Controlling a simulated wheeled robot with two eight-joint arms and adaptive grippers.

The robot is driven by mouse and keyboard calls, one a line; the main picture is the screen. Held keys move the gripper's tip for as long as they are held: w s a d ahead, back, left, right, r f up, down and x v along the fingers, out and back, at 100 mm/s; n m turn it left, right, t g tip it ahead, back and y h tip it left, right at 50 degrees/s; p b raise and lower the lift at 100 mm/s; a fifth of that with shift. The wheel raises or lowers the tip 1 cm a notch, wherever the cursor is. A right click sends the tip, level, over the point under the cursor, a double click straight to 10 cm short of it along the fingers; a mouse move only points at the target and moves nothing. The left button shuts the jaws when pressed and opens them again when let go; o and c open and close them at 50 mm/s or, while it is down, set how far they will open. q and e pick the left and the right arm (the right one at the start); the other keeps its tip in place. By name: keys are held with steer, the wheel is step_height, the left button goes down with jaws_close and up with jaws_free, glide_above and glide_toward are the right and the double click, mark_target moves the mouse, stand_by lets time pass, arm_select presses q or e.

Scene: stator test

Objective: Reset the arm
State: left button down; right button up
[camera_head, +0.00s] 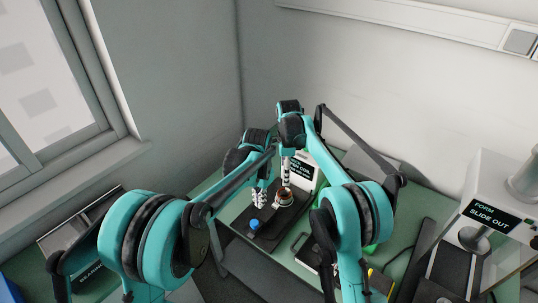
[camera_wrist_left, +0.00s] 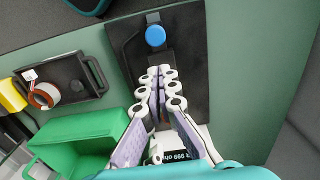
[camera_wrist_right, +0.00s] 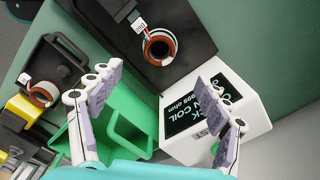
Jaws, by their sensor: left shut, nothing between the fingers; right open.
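My left gripper (camera_head: 261,196) hangs above the black test base (camera_head: 268,240), near its blue button (camera_head: 254,224). In the left wrist view its fingers (camera_wrist_left: 160,75) are together and empty, pointing toward the blue button (camera_wrist_left: 155,36). My right gripper (camera_head: 286,180) is over a copper-wound stator (camera_head: 284,199) on that base. In the right wrist view its fingers (camera_wrist_right: 162,68) are spread and empty, with the tagged stator (camera_wrist_right: 160,47) beyond them, apart from both.
A white meter box (camera_wrist_right: 225,110) reading 999 ohm stands at the base's end. A green bin (camera_wrist_right: 130,125) is beside it. A black tray (camera_wrist_left: 62,77) holds another copper-wound stator (camera_wrist_left: 43,97). A machine labelled "FORM SLIDE OUT" (camera_head: 493,215) stands at the right; walls enclose the back.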

arm_select(q)
steer(key=s+a+r+n+t, duration=0.3)
steer(key=s+a+r+n, duration=0.1)
steer(key=s+a+r, duration=0.6)
arm_select(e)
steer(key=s+d+r+n+t, duration=0.2)
steer(key=s+d+r+n, duration=0.2)
steer(key=s+r, duration=0.3)
steer(key=s+d+r+n+t, duration=0.2)
steer(key=s+d+r+n, duration=0.25)
steer(key=s, duration=0.45)
arm_select(q)
steer(key=s+a+f+n+t, duration=0.1)
steer(key=s+t, duration=0.1)
steer(key=s, duration=0.4)
steer(key=s+a+f+n+t+b, duration=0.1)
steer(key=s+a+f+n+t, duration=0.1)
steer(key=s, duration=0.4)
steer(key=shift+s+a+f, duration=0.3)
arm_select(e)
steer(key=s+d+f+n+t, duration=0.1)
steer(key=s+d+f+n, duration=0.1)
steer(key=s, duration=0.7)
steer(key=s+d+f+n+t, duration=0.2)
steer(key=s+f+n, duration=0.3)
steer(key=s+n, duration=0.2)
steer(key=s, duration=0.2)
steer(key=shift+s+d, duration=0.35)
steer(key=shift+d, duration=0.05)
